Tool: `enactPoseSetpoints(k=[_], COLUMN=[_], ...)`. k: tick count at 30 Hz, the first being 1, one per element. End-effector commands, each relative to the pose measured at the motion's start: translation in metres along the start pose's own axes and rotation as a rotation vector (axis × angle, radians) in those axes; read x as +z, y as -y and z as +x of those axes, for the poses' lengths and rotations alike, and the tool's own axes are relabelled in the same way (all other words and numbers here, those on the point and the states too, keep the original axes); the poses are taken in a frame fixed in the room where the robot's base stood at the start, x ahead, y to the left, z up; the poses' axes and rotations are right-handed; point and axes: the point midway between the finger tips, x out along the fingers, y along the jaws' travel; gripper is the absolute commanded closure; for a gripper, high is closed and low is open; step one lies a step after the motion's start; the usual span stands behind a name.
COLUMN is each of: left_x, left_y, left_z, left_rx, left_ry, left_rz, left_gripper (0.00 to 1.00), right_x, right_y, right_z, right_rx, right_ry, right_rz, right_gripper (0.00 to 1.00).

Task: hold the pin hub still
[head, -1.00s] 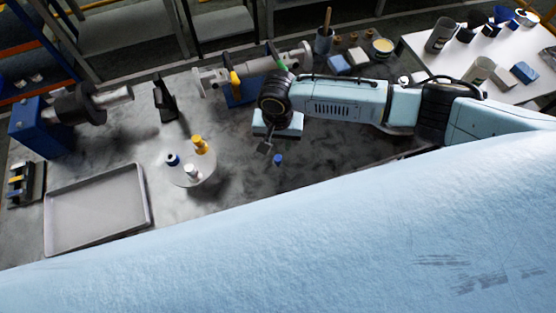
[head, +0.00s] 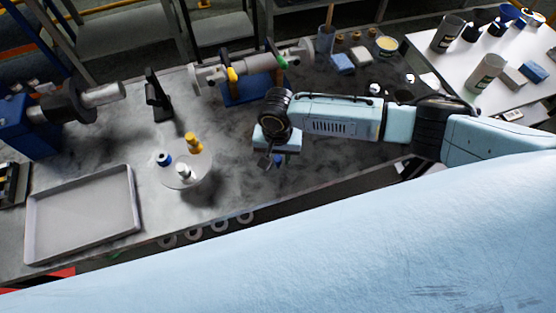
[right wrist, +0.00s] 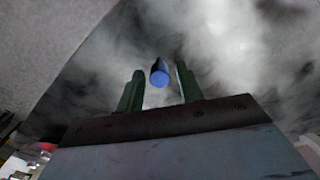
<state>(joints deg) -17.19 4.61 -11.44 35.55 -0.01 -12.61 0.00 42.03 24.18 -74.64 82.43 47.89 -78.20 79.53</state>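What looks like the pin hub is a round pale disc (head: 205,168) on the workbench in the head view. A blue-topped pin (head: 164,158), a yellow pin (head: 193,143) and a whitish pin (head: 184,172) stand on it. My right gripper (head: 271,162) is right of the disc and apart from it, pointing down. In the right wrist view its two green fingers (right wrist: 158,90) are apart. A small blue piece (right wrist: 159,73) shows between them, with a gap on each side. In the head view the gripper mostly hides this piece. My left gripper is out of view.
A grey tray (head: 80,258) lies left of the disc near the front edge. A black upright stand (head: 158,95) and a grey pipe assembly (head: 245,68) are behind. A white table (head: 430,65) with cups is at the right.

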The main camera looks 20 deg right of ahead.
Motion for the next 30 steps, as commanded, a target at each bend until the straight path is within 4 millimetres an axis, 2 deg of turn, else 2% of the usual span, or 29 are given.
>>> enactPoseSetpoints(k=[30], left_x=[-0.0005], left_y=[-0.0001], left_z=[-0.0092], left_rx=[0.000], left_ry=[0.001], left_rz=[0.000], left_gripper=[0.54], right_x=[0.0000], right_y=[-0.0004], right_z=[0.0002], right_rx=[0.001], right_ry=[0.000], right_rz=[0.000], right_gripper=[0.64])
